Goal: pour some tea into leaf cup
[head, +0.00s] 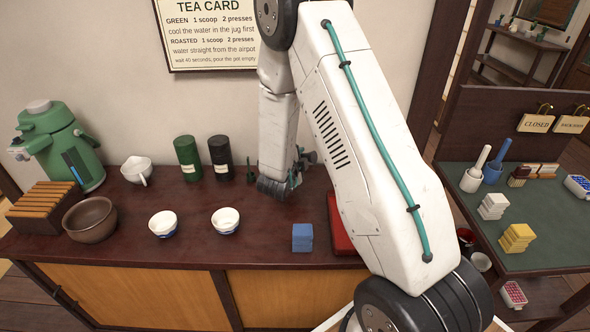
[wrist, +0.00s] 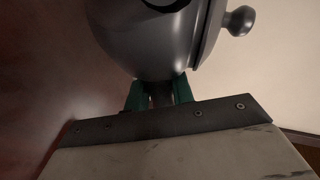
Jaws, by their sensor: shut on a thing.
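In the wrist view my gripper (wrist: 160,92) has its green fingers shut on a dark grey teapot (wrist: 150,50), with its round body above the fingers and a knob at the right. In the head view my arm hides most of the gripper and teapot, near the back of the counter. Two small white cups with blue marks stand on the counter in the head view, a left one (head: 163,223) and a right one (head: 225,221). Their patterns are too small to tell which is the leaf cup. Both are left of my gripper, apart from it.
On the dark counter (head: 190,255) stand a green airpot (head: 62,145), a brown bowl (head: 90,219), a white spouted jug (head: 137,170), a green canister (head: 187,158) and a black canister (head: 221,158). A folded blue cloth (head: 302,237) and red tray (head: 342,228) lie near my arm.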

